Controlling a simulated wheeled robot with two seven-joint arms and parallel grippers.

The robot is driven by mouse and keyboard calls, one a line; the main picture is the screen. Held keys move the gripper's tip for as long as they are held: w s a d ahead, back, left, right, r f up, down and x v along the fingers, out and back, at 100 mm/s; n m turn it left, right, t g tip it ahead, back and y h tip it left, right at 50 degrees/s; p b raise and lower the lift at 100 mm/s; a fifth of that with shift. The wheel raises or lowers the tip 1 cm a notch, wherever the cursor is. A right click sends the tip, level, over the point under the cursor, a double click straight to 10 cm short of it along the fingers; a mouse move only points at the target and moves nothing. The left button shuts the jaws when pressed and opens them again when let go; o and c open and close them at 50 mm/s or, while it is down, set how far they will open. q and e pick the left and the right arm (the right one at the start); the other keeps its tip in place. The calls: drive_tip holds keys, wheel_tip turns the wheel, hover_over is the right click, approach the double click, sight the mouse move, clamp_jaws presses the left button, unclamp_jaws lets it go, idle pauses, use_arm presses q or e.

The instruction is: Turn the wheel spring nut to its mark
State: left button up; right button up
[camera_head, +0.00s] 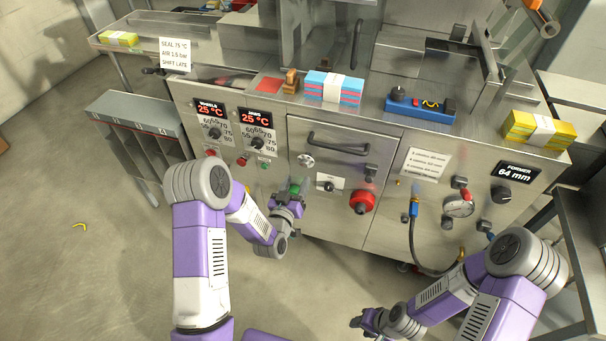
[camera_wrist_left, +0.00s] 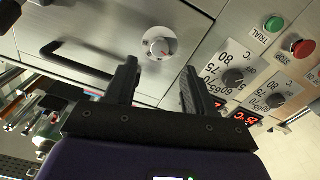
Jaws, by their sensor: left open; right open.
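The wheel spring nut appears to be the small round silver knob (camera_head: 306,160) on the cabinet front, left of the drawer handle. In the left wrist view the knob (camera_wrist_left: 159,47) sits on a round pale plate with markings too small to read. My left gripper (camera_head: 295,187) is in front of the panel, just below the knob in the head view. Its two black fingers (camera_wrist_left: 158,78) are apart and empty, with the knob beyond their tips, not touched. My right gripper (camera_head: 360,320) is low at the front, open and empty, away from the panel.
Two temperature dials (camera_head: 215,132) with red displays reading 25 °C are left of the knob. A red knob (camera_head: 362,201) and a dark handle (camera_head: 338,143) are to its right. A pressure gauge (camera_head: 458,207) and hose are further right. The floor in front is mostly clear.

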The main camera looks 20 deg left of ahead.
sight(305, 164)
use_arm(q)
drive_tip(key=w+b, duration=0.1)
drive_tip(key=w, duration=0.6)
drive_tip(key=shift+w+d, duration=0.15)
clamp_jaws()
drive_tip(key=shift+m, duration=0.3)
drive_tip(key=m, duration=0.4)
drive_tip(key=shift+m, duration=2.5)
